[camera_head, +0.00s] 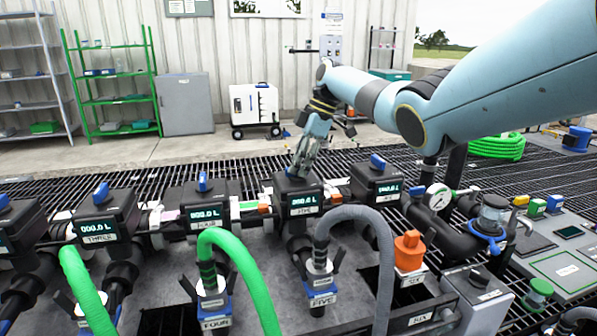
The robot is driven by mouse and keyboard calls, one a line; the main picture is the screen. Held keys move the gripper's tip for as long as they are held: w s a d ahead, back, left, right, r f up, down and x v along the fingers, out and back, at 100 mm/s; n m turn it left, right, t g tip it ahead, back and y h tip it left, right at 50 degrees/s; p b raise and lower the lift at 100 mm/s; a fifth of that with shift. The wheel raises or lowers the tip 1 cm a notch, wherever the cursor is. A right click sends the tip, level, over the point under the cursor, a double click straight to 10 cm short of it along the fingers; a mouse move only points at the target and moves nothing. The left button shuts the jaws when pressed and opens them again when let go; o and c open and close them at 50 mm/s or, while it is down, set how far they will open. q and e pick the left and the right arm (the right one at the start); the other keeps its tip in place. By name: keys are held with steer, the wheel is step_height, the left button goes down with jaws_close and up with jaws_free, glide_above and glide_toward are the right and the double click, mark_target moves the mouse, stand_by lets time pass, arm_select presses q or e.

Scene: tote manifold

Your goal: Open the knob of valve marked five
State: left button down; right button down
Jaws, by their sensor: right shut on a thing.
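The valve marked FIVE (302,205) is a dark box with a small lit display, standing in a row of similar valves. My right gripper (297,170) reaches down from above onto its top and is shut on the knob there. The fingers mostly hide this knob, so its angle cannot be told. Other valves carry blue knobs, such as the one on valve four (203,182) and the one on the valve to the right (377,162). My left gripper is not in view.
A grey hose (384,262) arches up in front of valve five to the port marked FIVE (320,285). A green hose (252,270) goes to port four. An orange cap (408,245) tops port six. A pressure gauge (438,196) stands to the right.

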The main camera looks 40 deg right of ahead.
stand_by(0.3)
steer(key=c, duration=1.3)
jaws_free()
steer(key=v, duration=1.2)
steer(key=shift+w, duration=0.15)
